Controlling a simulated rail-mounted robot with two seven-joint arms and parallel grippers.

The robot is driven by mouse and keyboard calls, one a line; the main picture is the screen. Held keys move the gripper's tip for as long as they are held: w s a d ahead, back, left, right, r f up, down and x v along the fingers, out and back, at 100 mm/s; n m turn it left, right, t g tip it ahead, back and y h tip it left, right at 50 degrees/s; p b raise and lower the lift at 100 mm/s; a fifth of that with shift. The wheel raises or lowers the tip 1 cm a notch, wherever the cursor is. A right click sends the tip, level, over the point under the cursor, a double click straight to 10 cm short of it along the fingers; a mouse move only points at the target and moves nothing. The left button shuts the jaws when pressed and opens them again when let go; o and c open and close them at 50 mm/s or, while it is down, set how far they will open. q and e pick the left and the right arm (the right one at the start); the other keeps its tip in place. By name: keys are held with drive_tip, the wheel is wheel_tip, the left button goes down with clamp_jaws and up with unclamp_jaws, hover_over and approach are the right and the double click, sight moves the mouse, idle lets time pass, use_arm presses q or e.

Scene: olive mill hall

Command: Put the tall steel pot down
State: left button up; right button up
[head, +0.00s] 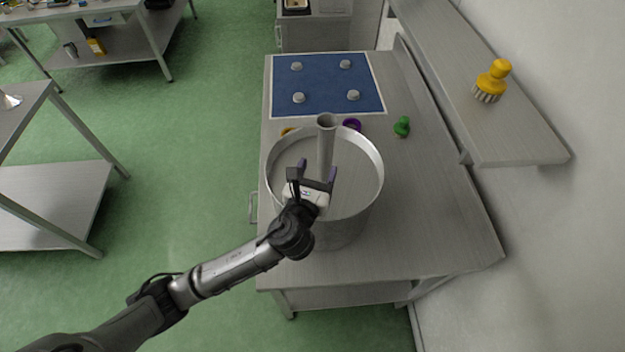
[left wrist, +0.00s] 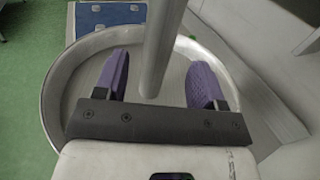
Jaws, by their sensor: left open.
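The tall steel pot (head: 348,228) is a wide, open grey vessel that appears to stand upright on the steel bench (head: 440,215). A narrow steel tube (head: 326,140) with a flared top rises from inside it. My left gripper (head: 316,172) is over the pot's opening, fingers open, pointing toward the tube. In the left wrist view the tube (left wrist: 157,50) shows between the two purple finger pads, with a gap on each side, and the pot's rim (left wrist: 50,95) curves around them. The gripper hides part of the pot's inside and the tube's lower end. My right gripper is not in view.
Behind the pot lies a blue mat (head: 325,85) with several small grey knobs. A purple ring (head: 352,124) and a green knobbed object (head: 402,127) are near the pot. A yellow brush (head: 492,82) stands on the wall shelf (head: 520,145). The bench right of the pot is clear.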

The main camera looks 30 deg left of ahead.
use_arm(q)
drive_tip(key=shift+o, duration=0.4)
drive_tip(key=shift+s+d, duration=0.15)
drive_tip(key=shift+s, duration=0.7)
drive_tip(key=shift+s+d, duration=0.1)
drive_tip(key=shift+s, duration=0.75)
